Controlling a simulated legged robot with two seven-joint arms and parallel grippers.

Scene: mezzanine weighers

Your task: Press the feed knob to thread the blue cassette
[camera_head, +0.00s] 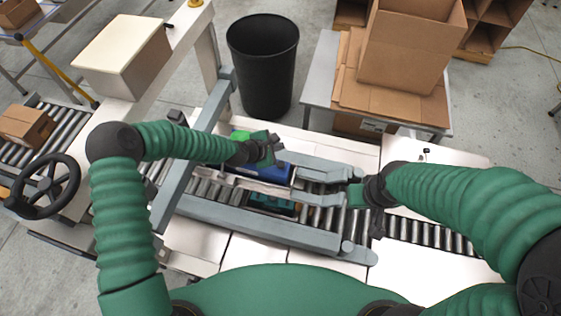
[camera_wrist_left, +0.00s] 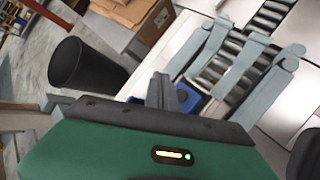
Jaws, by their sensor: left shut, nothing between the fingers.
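The blue cassette (camera_head: 273,171) lies on the roller line between grey guide rails, partly covered by my left gripper (camera_head: 274,150). That gripper is shut and empty, just above the cassette's far edge; I cannot tell whether it touches. In the left wrist view the shut fingers (camera_wrist_left: 162,90) hide part of the blue cassette (camera_wrist_left: 189,100). A bright green part (camera_head: 240,135) shows just behind my left wrist; I cannot tell whether it is the feed knob. My right gripper (camera_head: 358,194) is over the rollers by the right rail ends, and its fingers are unclear.
Grey rails (camera_head: 262,223) flank the rollers, and a grey beam (camera_head: 190,155) crosses on the left. A dark teal item (camera_head: 271,203) sits between the rails. A black bin (camera_head: 264,65) and a table with cardboard boxes (camera_head: 411,45) stand behind. A black handwheel (camera_head: 45,187) is at left.

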